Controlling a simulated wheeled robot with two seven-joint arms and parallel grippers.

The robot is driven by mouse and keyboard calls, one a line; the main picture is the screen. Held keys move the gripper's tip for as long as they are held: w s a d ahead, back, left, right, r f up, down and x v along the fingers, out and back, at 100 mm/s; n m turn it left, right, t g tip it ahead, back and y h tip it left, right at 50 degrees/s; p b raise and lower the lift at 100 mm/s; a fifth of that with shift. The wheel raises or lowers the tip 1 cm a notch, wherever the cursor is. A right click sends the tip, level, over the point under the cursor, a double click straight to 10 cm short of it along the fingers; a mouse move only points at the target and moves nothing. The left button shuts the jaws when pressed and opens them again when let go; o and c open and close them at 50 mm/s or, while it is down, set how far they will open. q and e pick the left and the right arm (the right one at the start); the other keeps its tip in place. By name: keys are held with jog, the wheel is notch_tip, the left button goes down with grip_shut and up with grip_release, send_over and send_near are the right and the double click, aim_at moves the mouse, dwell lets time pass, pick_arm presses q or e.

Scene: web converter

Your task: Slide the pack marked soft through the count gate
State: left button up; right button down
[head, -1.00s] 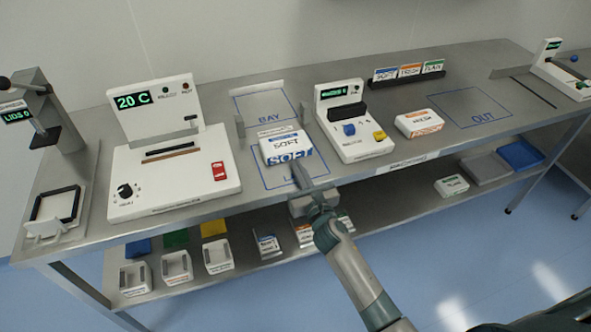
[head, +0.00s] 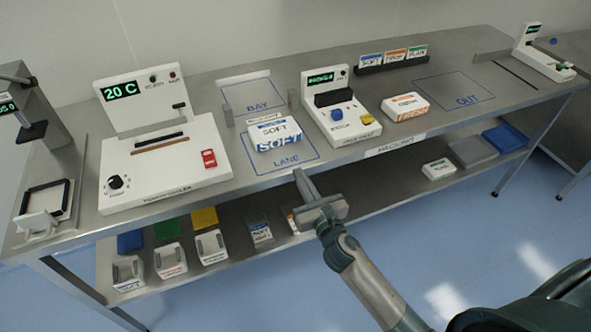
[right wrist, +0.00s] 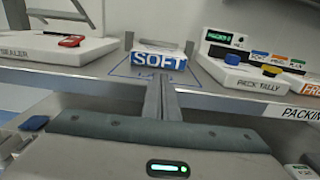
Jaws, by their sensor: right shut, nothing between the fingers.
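The white pack marked SOFT (head: 277,136), with a blue band on its front, lies in the blue outlined lane (head: 285,160) on the bench. It stands just in front of the count gate, whose posts (head: 229,117) flank the line between lane and bay (head: 240,97). The pack also shows in the right wrist view (right wrist: 160,60), straight ahead of the fingers. My right gripper (head: 298,172) is shut and empty at the bench's front edge, apart from the pack. Its closed fingers also show in the right wrist view (right wrist: 158,95). My left gripper is not in view.
A white sealer (head: 165,150) stands left of the lane. A pack tally box (head: 340,108) with blue and yellow buttons stands right, then an orange-banded pack (head: 405,107). The OUT area (head: 450,90) is clear. A lower shelf holds several boxes.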

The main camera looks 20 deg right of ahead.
jog(key=shift+s, duration=1)
